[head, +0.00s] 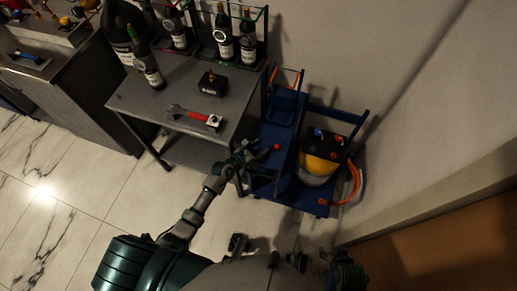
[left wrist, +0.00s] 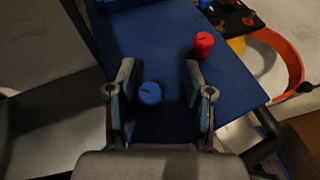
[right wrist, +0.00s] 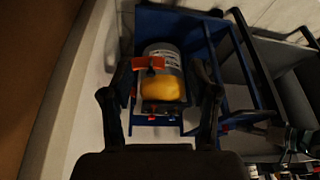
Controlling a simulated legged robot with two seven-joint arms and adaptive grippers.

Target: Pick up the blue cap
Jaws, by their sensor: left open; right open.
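The blue cap (left wrist: 150,93) is a small round knob-like piece on the blue cart shelf (left wrist: 165,40), seen in the left wrist view. My left gripper (left wrist: 160,80) is open, with its fingers on either side of the cap; the cap sits closer to the left finger. I cannot tell whether they touch. In the head view my left gripper (head: 250,153) is over the left part of the cart, and the cap is hard to make out there. My right gripper (right wrist: 168,80) is open and empty, with the cart farther off beyond its fingers.
A red cap (left wrist: 203,44) stands on the same shelf, just right of my left gripper; it also shows in the head view (head: 277,147). A yellow-and-grey tank (head: 318,167) and orange hose (head: 354,184) are at the cart's right. A grey table (head: 177,92) with bottles stands left.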

